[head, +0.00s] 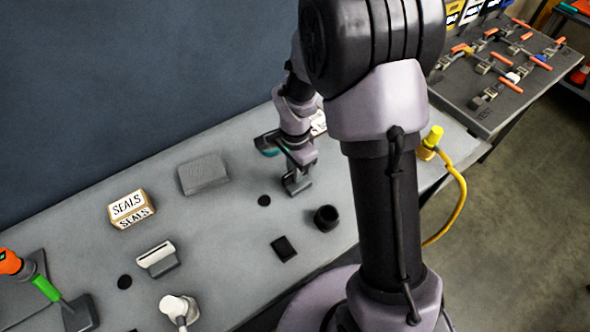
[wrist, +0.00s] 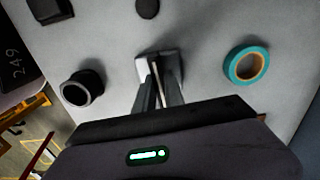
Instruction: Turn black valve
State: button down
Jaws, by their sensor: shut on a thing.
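My gripper (head: 298,170) reaches down to the bench near its back middle. In the wrist view its two fingers (wrist: 160,88) are close together on a thin upright part of a small dark fitting (wrist: 172,62) with a light metal side. This fitting appears to be the black valve; its dark base (head: 297,187) shows under my gripper in the head view. It sits on the bench. The fingers hide much of its handle, so I cannot tell how far it is turned.
A black ring-shaped cup (head: 327,218) stands to the front right of my gripper. A teal tape roll (wrist: 246,65) lies on the fitting's other side. A grey box (head: 204,173), a SEALS box (head: 131,209) and a yellow fitting with hose (head: 430,143) are also on the bench.

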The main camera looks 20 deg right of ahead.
jog(key=n, duration=0.4)
jog(key=shift+n, duration=0.4)
jog(key=n+p, duration=0.1)
jog(key=n, duration=0.3)
jog(key=shift+r, duration=0.1)
jog(key=n+p, duration=0.1)
jog(key=n, duration=0.3)
jog(key=shift+w+n, duration=0.1)
jog(key=shift+n, duration=0.3)
jog(key=shift+n+p, duration=0.3)
jog(key=shift+n, duration=1.5)
jog(key=c, duration=1.4)
grip_release()
jog(key=shift+c, duration=0.2)
notch_tip(320, 180, up, 17)
jog(key=p, duration=0.4)
jog(key=shift+r+p, duration=0.15)
jog(key=shift+p, duration=0.25)
